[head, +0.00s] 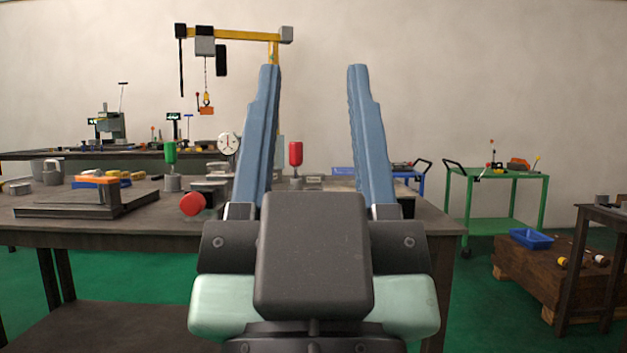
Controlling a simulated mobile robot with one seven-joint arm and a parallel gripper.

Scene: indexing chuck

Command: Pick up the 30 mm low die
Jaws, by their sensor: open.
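My gripper (313,70) fills the middle of the head view, with its two blue fingers pointing up and spread wide apart. No object shows held between them; the wall and part of the workbench show through the gap. I cannot tell which item is the 30 mm low die. Several small grey blocks stand on the workbench (120,229), one of them a small block (314,180) seen between the fingers beside a red-handled tool (295,156). The gripper body and fingers hide part of the bench top.
A green-handled tool (169,154) and a red knob (192,204) are left of my gripper. A yellow hoist (236,34) rises behind. A green cart (497,174) and wooden crate (520,284) stand right.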

